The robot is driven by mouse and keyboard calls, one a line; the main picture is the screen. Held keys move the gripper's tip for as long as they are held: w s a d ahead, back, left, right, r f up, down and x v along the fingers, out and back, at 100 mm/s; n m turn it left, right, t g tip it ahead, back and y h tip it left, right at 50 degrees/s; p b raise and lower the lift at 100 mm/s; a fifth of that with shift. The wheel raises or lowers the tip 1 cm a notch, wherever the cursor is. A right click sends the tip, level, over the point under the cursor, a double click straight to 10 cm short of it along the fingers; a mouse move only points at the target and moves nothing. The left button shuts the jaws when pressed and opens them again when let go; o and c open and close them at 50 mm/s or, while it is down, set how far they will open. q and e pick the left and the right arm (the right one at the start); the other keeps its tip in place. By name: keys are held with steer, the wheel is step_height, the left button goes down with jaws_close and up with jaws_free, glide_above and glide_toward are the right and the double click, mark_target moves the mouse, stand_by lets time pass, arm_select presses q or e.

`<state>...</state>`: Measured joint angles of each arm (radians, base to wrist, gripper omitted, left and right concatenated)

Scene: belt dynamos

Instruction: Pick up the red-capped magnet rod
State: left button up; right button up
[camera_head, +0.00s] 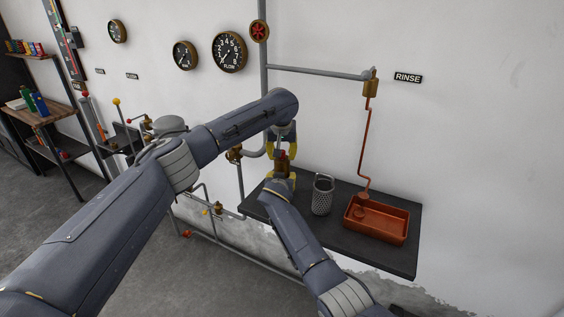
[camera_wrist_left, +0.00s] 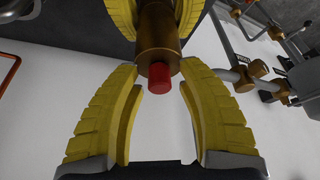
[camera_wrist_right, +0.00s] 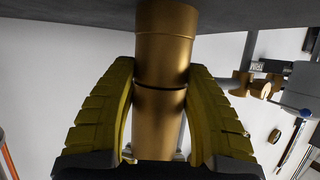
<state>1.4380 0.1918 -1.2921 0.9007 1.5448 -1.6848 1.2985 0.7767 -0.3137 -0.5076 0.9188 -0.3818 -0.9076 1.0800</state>
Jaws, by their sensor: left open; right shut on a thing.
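A brass cylinder (camera_head: 282,165) stands between my two grippers in the head view, with a red cap (camera_head: 282,153) at its upper end. The rod below the cap is hidden inside the brass. My right gripper (camera_head: 281,179) is shut on the brass cylinder, with a yellow finger on each side in the right wrist view (camera_wrist_right: 160,70). My left gripper (camera_head: 281,146) is open above it. In the left wrist view, its fingers stand on either side of the red cap (camera_wrist_left: 160,78), with a gap on both sides.
A dark shelf (camera_head: 390,258) holds a perforated metal basket (camera_head: 322,195) and a copper-red tray (camera_head: 378,222) under a red pipe (camera_head: 364,150). Wall pipes and valves (camera_head: 236,153) lie close behind my grippers.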

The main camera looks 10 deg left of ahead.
arm_select(q)
jaws_close()
arm_select(e)
steer(key=shift+f, duration=0.15)
arm_select(q)
steer(key=shift+r, duration=0.15)
step_height(320, 180, up, 12)
steer(key=f, duration=0.1)
steer(key=s+d, duration=0.1)
steer(key=s, duration=1.7)
steer(key=shift+d+r, duration=0.4)
steer(key=shift+r, duration=2.25)
